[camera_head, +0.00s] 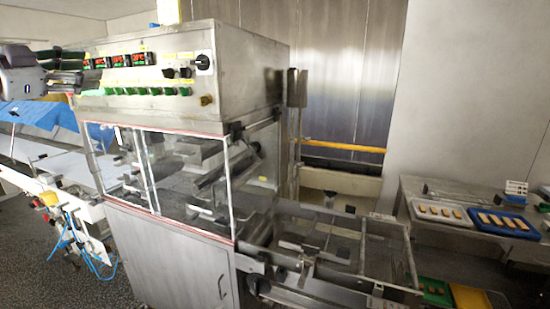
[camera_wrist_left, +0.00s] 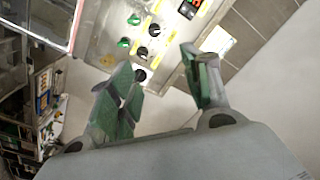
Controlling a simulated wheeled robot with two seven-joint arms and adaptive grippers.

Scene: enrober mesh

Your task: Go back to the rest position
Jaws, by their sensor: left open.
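My left gripper (camera_head: 66,70) is at the upper left in the head view, in front of the left end of the machine's control panel. In the left wrist view its two green-padded fingers (camera_wrist_left: 160,85) are spread apart with nothing between them. The control panel (camera_wrist_left: 125,30) with its knobs and green buttons shows beyond the fingers in that view. My right gripper is not in view.
A steel enrober machine (camera_head: 180,190) with clear guards fills the middle. A wire mesh frame (camera_head: 340,245) extends at its right. A white tray (camera_head: 414,212) and a blue tray (camera_head: 533,236) hold several bars on a table. A conveyor (camera_head: 50,165) stands left.

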